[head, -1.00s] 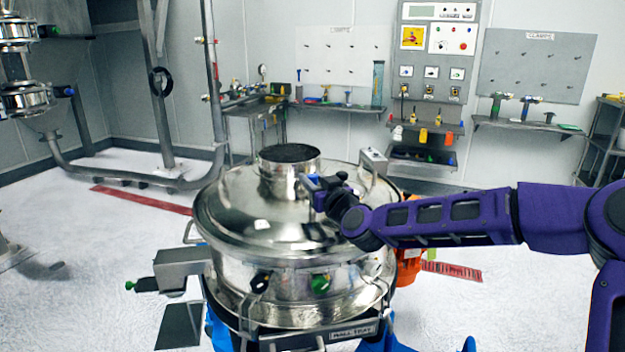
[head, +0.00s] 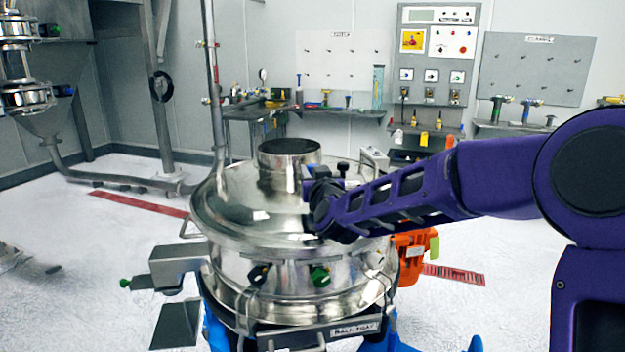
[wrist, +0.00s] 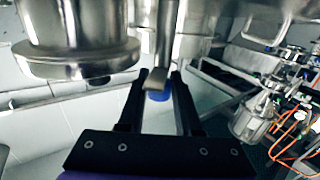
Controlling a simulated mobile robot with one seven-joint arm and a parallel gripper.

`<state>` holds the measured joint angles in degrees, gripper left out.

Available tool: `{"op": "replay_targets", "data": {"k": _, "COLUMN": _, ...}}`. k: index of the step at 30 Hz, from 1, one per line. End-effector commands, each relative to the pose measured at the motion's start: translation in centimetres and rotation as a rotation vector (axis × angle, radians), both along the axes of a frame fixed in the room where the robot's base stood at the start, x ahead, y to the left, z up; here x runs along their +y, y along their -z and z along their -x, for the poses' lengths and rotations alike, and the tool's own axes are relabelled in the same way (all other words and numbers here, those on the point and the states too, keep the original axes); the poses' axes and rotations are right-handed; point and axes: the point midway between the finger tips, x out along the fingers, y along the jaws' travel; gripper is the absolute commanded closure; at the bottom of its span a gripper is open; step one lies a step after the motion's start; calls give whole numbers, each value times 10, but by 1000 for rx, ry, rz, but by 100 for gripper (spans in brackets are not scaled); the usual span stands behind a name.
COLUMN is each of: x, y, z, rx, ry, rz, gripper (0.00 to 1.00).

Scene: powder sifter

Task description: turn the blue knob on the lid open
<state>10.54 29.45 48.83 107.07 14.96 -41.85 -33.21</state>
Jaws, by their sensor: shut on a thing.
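The steel sifter's domed lid (head: 232,203) carries a short open-topped steel neck (head: 289,150). My gripper (head: 311,189) is over the lid, just right of and in front of the neck. In the wrist view, the blue knob (wrist: 158,96) lies between the two dark fingers of my gripper (wrist: 161,80), which are shut on it. A flat grey metal piece (wrist: 147,78) partly covers the knob from this side. In the head view my gripper and wrist mostly hide the knob, so its turned angle is hard to tell.
A steel handle (head: 373,162) stands on the lid behind my arm. Black and green knobs (head: 320,277) sit on the sifter's front side. An orange motor (head: 411,254) is at its right. Benches and a control panel (head: 433,60) are at the back wall. White floor surrounds the sifter.

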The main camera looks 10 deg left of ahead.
Motion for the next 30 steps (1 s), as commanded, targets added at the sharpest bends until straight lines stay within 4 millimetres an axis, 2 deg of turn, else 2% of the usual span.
{"op": "replay_targets", "data": {"k": 2, "x": 5, "y": 0, "z": 3, "rx": -2, "ry": 32, "rz": -1, "gripper": 100}}
{"op": "replay_targets", "data": {"k": 10, "x": 3, "y": -5, "z": 2, "rx": -8, "ry": 151, "rz": -3, "gripper": 100}}
{"op": "replay_targets", "data": {"k": 23, "x": 1, "y": -10, "z": 1, "rx": -17, "ry": 177, "rz": -6, "gripper": 100}}
{"op": "replay_targets", "data": {"k": 24, "x": 1, "y": -11, "z": 1, "rx": -18, "ry": 178, "rz": -6, "gripper": 60}}
{"op": "replay_targets", "data": {"k": 28, "x": 0, "y": -9, "z": 1, "rx": -15, "ry": 178, "rz": -5, "gripper": 37}}
{"op": "replay_targets", "data": {"k": 30, "x": 0, "y": -8, "z": 1, "rx": -13, "ry": 178, "rz": -5, "gripper": 37}}
